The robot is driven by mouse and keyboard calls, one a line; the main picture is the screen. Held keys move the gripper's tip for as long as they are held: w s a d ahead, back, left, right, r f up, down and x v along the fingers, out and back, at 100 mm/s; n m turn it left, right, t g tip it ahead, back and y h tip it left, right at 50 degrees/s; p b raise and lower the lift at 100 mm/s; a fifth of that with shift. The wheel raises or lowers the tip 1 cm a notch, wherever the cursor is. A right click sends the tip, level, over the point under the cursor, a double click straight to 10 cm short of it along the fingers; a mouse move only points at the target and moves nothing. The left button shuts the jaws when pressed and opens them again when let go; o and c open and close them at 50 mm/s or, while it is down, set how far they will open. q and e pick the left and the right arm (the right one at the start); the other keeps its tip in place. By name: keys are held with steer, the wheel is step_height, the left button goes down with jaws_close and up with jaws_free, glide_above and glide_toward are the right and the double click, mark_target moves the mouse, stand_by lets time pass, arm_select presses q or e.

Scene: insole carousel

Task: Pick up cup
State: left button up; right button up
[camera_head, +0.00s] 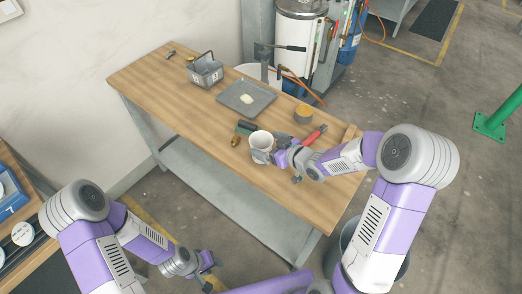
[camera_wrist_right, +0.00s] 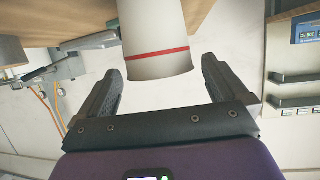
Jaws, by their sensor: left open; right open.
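A white cup (camera_head: 261,141) stands on the wooden table (camera_head: 190,100) near its front edge. In the right wrist view the cup (camera_wrist_right: 155,40) is white with a red band and sits between and just beyond my fingertips. My right gripper (camera_wrist_right: 162,80) is open, with one finger to each side of the cup; I see no contact. In the head view my right gripper (camera_head: 272,156) is right at the cup, partly hidden by it. My left gripper (camera_head: 207,262) is open and empty, low in front of the table, away from the cup.
The table's left part is mostly clear.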

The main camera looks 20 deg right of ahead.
mark_target(254, 139)
steer(key=x, duration=0.4)
steer(key=shift+f, duration=0.15)
steer(key=shift+d, duration=0.1)
steer(key=c, duration=0.8)
